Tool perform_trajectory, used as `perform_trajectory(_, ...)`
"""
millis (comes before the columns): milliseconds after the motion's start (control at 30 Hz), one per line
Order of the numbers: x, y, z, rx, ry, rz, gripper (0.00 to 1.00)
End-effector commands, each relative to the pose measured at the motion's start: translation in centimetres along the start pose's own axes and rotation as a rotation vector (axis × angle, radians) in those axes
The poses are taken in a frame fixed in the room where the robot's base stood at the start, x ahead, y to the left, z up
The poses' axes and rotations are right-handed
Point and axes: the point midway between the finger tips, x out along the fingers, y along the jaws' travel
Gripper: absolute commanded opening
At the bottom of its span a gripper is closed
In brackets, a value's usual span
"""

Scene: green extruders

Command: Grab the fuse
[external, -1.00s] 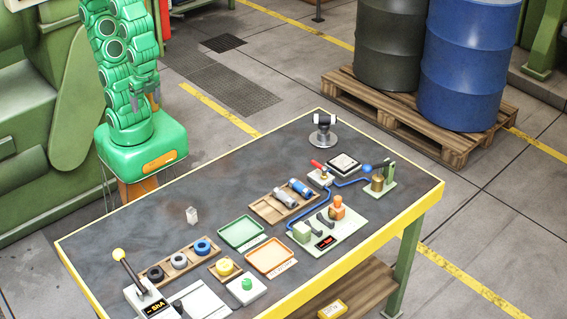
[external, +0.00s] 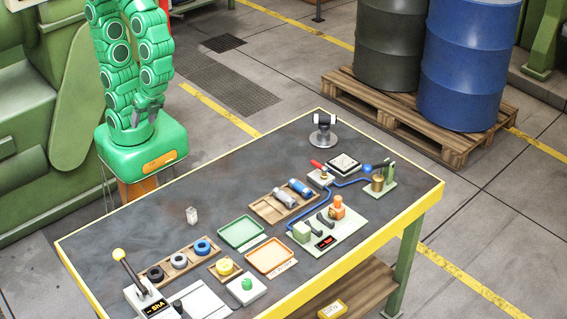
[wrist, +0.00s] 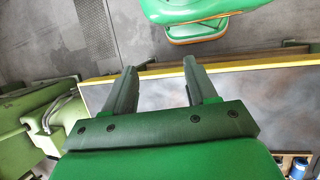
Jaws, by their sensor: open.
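My gripper (external: 150,112) is open and empty. It hangs beside my green base, left of and well away from the things on the table. In the wrist view its two grey fingers (wrist: 160,70) stand apart with nothing between them. No part is clearly marked as the fuse. A small whitish block (external: 191,215) stands alone on the left half of the table. A grey cylinder (external: 285,198) and a blue-ended cylinder (external: 300,188) lie in a wooden tray (external: 265,209) near the middle. I cannot tell which of these is the fuse.
The yellow-edged table (external: 130,217) has bare top around the whitish block. A ring tray (external: 168,272), a green tray (external: 242,233), an orange tray (external: 270,257) and a board with blue tubing (external: 325,231) line the front. A lever box (external: 147,301) stands front left.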

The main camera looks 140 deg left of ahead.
Motion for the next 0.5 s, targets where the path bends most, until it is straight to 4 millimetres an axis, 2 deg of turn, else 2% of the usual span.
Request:
perform_trajectory(267, 1.6, 1.3, -3.5, -0.060, -0.060, 0.153, 0.57)
perform_trajectory(500, 2.2, 2.6, -7.4, -0.185, -0.084, 0.300, 0.57)
